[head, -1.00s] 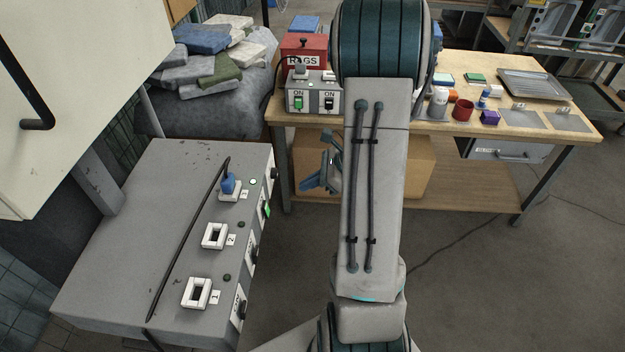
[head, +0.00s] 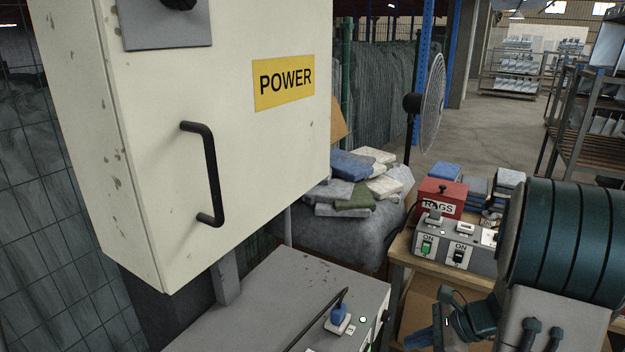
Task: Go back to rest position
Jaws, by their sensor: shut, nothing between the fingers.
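My arm stands at the right edge of the head view. My gripper (head: 424,338) shows low beside it, in front of the workbench, partly cut off by the bottom edge. Its fingers are shut and hold nothing. The gripper is apart from the grey socket box (head: 270,292) at its left. A blue plug (head: 339,314) with a black cable sits in that box's far socket, and a small light beside it is lit.
A cream power cabinet (head: 240,140) with a black handle (head: 212,175) fills the left. Folded cloths (head: 352,163) lie piled on a grey bundle. The workbench (head: 400,255) carries a switch box (head: 455,251) and a red rags box (head: 440,196). A fan (head: 430,105) stands behind.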

